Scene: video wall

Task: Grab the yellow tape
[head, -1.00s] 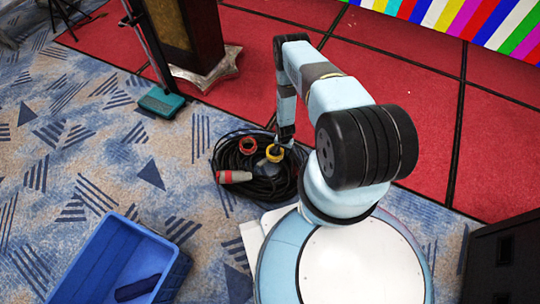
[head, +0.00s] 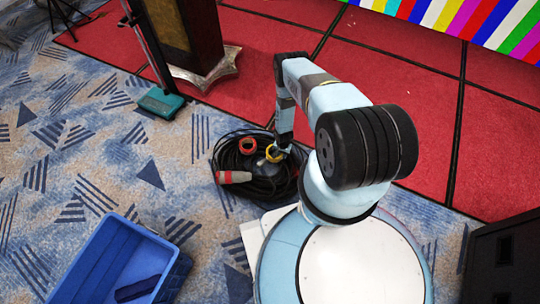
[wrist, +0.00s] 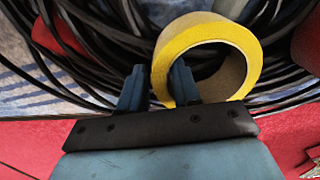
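The yellow tape (wrist: 205,50) is a ring with a brown cardboard core, lying tilted among black cables in the wrist view. My gripper (wrist: 158,82) has its right finger inside the ring and its left finger outside. The fingers are close together with the ring's wall between them, and look shut on it. In the head view the tape (head: 274,153) shows on the cable coil below my arm, and my gripper's fingertips are hard to make out there.
The black cable coil (head: 232,150) surrounds the tape, with a red-and-white plug (head: 234,177) and a red connector (head: 248,145). A blue crate (head: 172,272) stands on the carpet at lower left. A red platform (head: 395,120) lies behind.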

